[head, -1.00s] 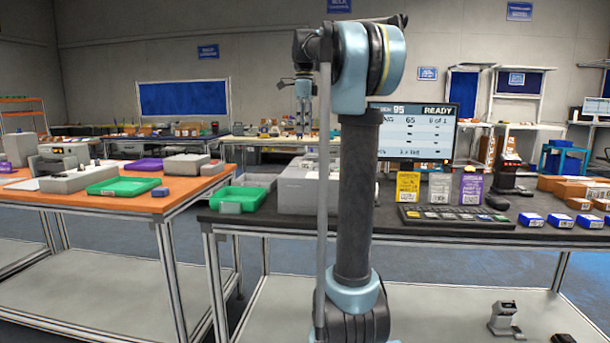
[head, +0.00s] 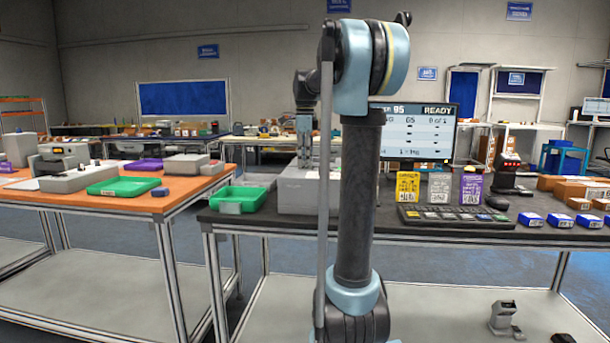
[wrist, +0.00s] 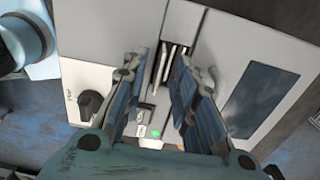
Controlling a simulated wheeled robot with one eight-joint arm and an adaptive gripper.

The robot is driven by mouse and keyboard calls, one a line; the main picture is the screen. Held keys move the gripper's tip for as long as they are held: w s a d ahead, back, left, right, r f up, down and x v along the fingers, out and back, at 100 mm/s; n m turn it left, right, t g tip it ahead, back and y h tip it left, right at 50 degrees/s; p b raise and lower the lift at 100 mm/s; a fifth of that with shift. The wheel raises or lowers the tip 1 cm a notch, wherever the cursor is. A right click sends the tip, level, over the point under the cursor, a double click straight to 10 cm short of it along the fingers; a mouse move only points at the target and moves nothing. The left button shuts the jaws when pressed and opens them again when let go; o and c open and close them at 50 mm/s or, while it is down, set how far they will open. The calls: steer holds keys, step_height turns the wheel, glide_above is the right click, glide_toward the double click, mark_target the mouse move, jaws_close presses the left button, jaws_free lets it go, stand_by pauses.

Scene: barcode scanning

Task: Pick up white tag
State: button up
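My gripper (head: 304,162) points down just above the light grey machine (head: 293,190) on the dark workbench. In the wrist view my gripper (wrist: 157,72) is open, its two fingers apart on either side of a dark slot in the machine (wrist: 105,35). Thin white upright edges, apparently a white tag (wrist: 171,62), stand in the slot between the fingers. I cannot tell whether a finger touches them. In the head view the slot is hidden.
A green tray (head: 238,198) lies left of the machine. Yellow (head: 407,187), white (head: 439,188) and purple (head: 471,189) cards stand to the right, behind a keypad (head: 455,217). Several blue boxes (head: 560,221) line the right side. A monitor (head: 425,132) stands behind.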

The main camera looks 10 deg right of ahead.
steer(key=shift+f, duration=0.15)
jaws_close()
step_height(320, 180, up, 10)
stand_by(0.8)
steer(key=shift+s, duration=0.15)
